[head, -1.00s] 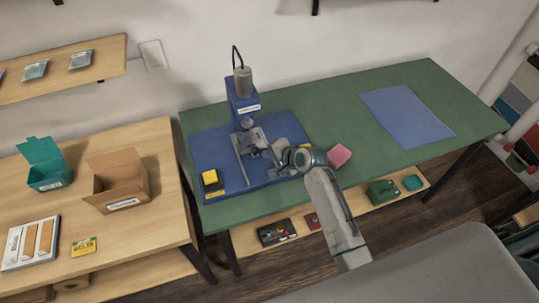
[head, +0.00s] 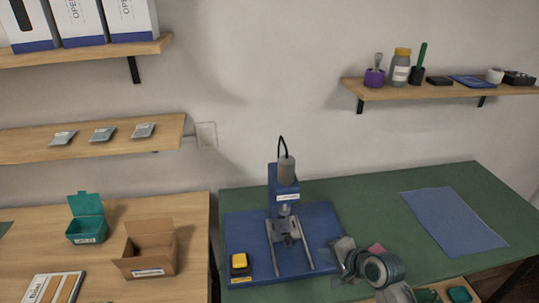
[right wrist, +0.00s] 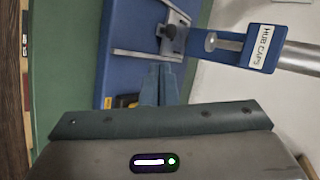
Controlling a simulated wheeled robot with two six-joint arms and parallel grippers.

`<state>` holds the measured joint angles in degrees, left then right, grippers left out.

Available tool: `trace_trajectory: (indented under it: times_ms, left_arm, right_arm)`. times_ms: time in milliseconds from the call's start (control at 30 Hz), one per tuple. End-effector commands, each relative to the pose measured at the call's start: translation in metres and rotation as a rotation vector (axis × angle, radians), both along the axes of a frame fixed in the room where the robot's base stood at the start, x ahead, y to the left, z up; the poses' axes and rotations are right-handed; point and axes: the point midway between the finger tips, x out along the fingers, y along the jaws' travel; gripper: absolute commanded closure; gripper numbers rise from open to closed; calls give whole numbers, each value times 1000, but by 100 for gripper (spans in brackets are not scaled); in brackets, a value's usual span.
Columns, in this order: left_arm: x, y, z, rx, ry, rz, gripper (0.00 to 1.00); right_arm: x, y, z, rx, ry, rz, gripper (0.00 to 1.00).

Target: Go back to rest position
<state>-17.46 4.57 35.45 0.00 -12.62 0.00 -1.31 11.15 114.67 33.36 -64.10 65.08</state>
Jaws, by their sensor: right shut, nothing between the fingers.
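My right gripper (head: 342,255) is in the lower middle of the head view, over the right edge of the blue base plate (head: 245,215). It is shut and empty. In the right wrist view its narrow fingers (right wrist: 160,75) lie side by side and point toward the blue press, labelled HUB CAPS (right wrist: 262,48). The press (head: 285,185) stands upright on its base in the head view, left of the gripper and apart from it. My left gripper is not in view.
A yellow-and-black button box (head: 239,265) sits on the base's left. A pink block (head: 376,249) is partly hidden behind my right wrist. A blue mat (head: 455,222) lies on the green table (head: 400,200). An open cardboard box (head: 150,250) and teal box (head: 87,225) stand on the left table.

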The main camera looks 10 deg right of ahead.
Motion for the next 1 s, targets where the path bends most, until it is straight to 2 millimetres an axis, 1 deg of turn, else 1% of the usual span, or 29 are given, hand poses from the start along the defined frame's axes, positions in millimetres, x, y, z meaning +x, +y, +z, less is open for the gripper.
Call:
trace_trajectory:
  times_ms: [67, 167, 267, 300, 400, 500, 600, 800, 967, 1000]
  left_arm:
    - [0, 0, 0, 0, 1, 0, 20]
    - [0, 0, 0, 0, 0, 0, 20]
    - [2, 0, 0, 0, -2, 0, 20]
    - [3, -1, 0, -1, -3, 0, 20]
    - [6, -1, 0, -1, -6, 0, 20]
    - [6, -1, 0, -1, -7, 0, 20]
    - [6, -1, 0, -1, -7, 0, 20]
    - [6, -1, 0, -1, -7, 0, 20]
    - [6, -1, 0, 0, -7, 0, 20]
    - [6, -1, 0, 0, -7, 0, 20]
  right_arm:
    - [-6, 0, -4, -26, 2, 14, 100]
    - [-32, -1, -16, -137, 10, 75, 100]
    - [-79, -5, -33, -338, 29, 200, 100]
    - [-100, -8, -39, -426, 41, 260, 100]
    - [-144, -16, -47, -608, 69, 395, 100]
    - [-177, -23, -50, -736, 98, 505, 100]
    - [-204, -30, -50, -830, 126, 596, 100]
    - [-249, -41, -46, -975, 181, 757, 100]
    - [-282, -50, -39, -1067, 229, 879, 100]
    - [-284, -52, -44, -1076, 237, 895, 100]
